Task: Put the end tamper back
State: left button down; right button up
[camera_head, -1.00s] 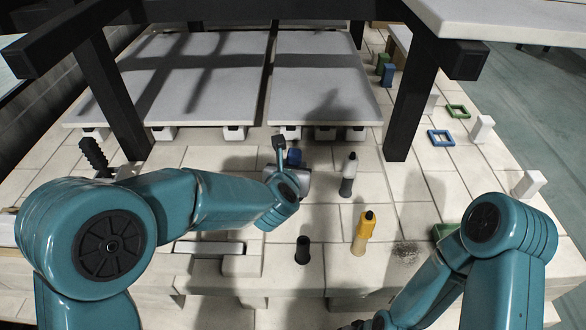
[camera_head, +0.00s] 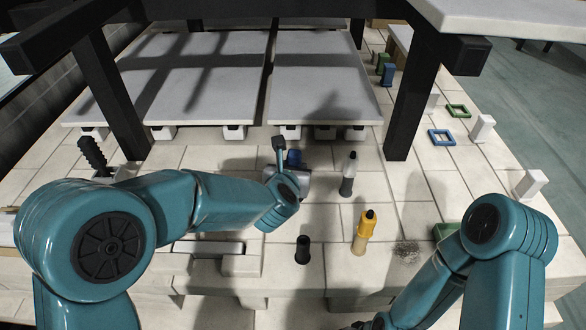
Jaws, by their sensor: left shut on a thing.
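My left gripper (camera_head: 298,176) reaches over the pale block deck, mostly hidden behind my own wrist. It is shut on a dark blue thing (camera_head: 294,157), of which only a small part shows. This is probably the end tamper, but its shape and lower end are hidden. I cannot tell whether it touches the deck. My right arm comes in at the lower right and runs out of the bottom edge; its gripper is not in view.
A grey-and-white bottle (camera_head: 348,174), a yellow bottle (camera_head: 364,232) and a black cylinder (camera_head: 302,250) stand close by. A black-handled tool (camera_head: 95,155) is at left. Grey slabs (camera_head: 210,85) and dark posts (camera_head: 408,110) bound the back. Blue (camera_head: 441,137) and green (camera_head: 459,111) frames lie right.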

aim_at(294, 154)
pick_arm(q)
jog(key=shift+f+b, duration=0.25)
jog(key=shift+b, duration=0.1)
dwell(0.4)
jog(key=c, duration=0.6)
grip_release()
jog(key=shift+c, duration=0.2)
jog(key=o, duration=0.6)
jog(key=shift+o, duration=0.2)
jog(key=shift+r+p, duration=1.7)
jog(key=shift+r, duration=0.8)
jog(key=shift+r, duration=0.1)
